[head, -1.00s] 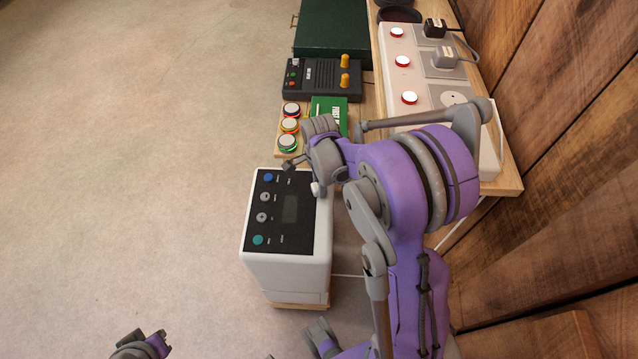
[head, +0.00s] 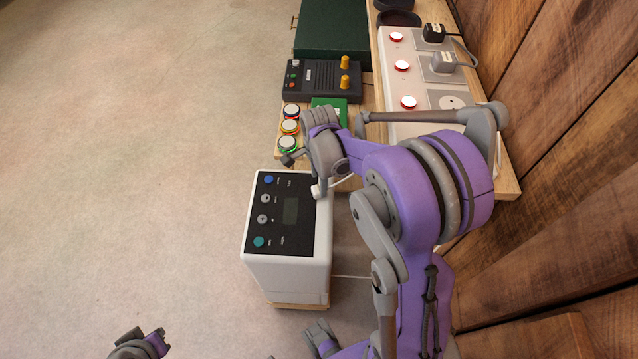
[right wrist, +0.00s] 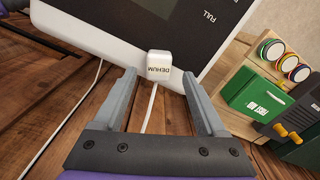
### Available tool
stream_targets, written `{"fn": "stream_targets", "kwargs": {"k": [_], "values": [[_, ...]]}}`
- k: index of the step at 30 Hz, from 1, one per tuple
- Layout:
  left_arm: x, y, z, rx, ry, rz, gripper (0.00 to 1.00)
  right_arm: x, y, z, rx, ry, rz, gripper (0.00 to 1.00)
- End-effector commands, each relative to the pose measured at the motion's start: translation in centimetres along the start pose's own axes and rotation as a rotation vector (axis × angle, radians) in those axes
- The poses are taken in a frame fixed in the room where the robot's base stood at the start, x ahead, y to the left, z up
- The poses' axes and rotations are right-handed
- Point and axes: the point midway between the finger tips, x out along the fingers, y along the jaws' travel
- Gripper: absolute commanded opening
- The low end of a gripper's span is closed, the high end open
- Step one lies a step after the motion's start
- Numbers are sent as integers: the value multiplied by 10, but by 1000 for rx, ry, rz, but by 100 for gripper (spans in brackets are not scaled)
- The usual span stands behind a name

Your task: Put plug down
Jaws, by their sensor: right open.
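The white plug (right wrist: 160,62), marked DEHUM, sits just beyond and between the fingertips of my right gripper (right wrist: 160,85) in the right wrist view. Its white cable runs back between the open fingers. The plug appears against the edge of the white dehumidifier (right wrist: 80,22); I cannot tell if it rests on it. In the head view my right gripper (head: 303,172) is over the far end of the dehumidifier (head: 285,275), and a small white part of the plug (head: 317,191) shows at its top right edge. My left gripper (head: 150,345) is at the bottom edge, its jaws unclear.
A white socket strip (head: 415,80) with red-rimmed switches and a black plug (head: 434,32) and a grey plug (head: 443,62) lies on the shelf by the wooden wall. Coloured buttons (head: 289,127), a green box (head: 328,104) and a black control box (head: 322,80) stand beyond the dehumidifier. Floor at left is clear.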

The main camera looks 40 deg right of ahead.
Motion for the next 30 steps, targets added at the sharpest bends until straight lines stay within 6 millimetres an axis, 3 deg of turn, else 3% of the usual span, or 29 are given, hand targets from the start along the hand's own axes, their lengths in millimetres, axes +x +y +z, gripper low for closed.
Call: {"fn": "stream_targets", "kwargs": {"k": [6, 12, 18, 30], "values": [[-5, 0, -4, 0, 3, 0, 0, -52, 1, 0, 1, 0, 0, 74], [-8, 0, -6, 0, 5, 0, 0, -82, 0, 0, 0, 0, 1, 74], [-8, 0, -7, 0, 5, 0, 0, -93, 0, 0, 0, 0, 1, 74], [-8, 0, -7, 0, 5, 0, 0, -93, 0, 0, 0, 0, 1, 74]]}}
